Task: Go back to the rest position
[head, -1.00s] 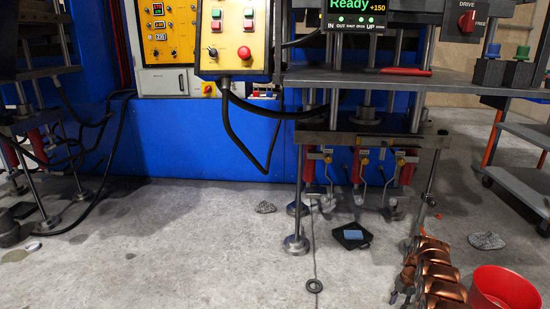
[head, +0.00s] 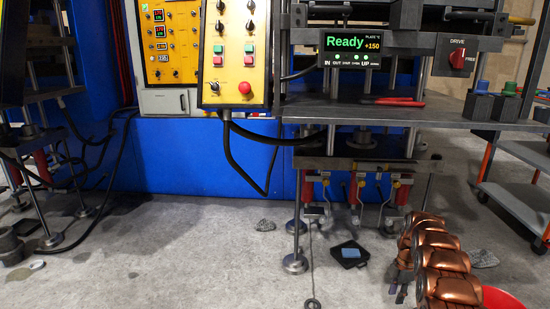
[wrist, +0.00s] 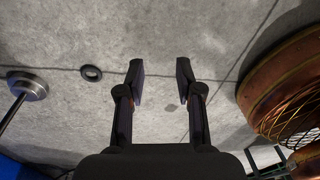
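My gripper (wrist: 160,82) is open and empty in the wrist view, its two dark fingers apart above the bare concrete floor. In the head view my copper-coloured arm stands at the lower right, with part of the gripper showing at its left edge. The press (head: 365,190) stands behind it, with a display reading "Ready" (head: 345,42) in green. The arm is in front of the press and to the right of its near leg.
A red bucket (head: 502,299) is partly hidden behind my arm. A black tray with a blue item (head: 349,254) and a dark ring (head: 311,304) lie on the floor. A trolley (head: 515,205) stands at the right.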

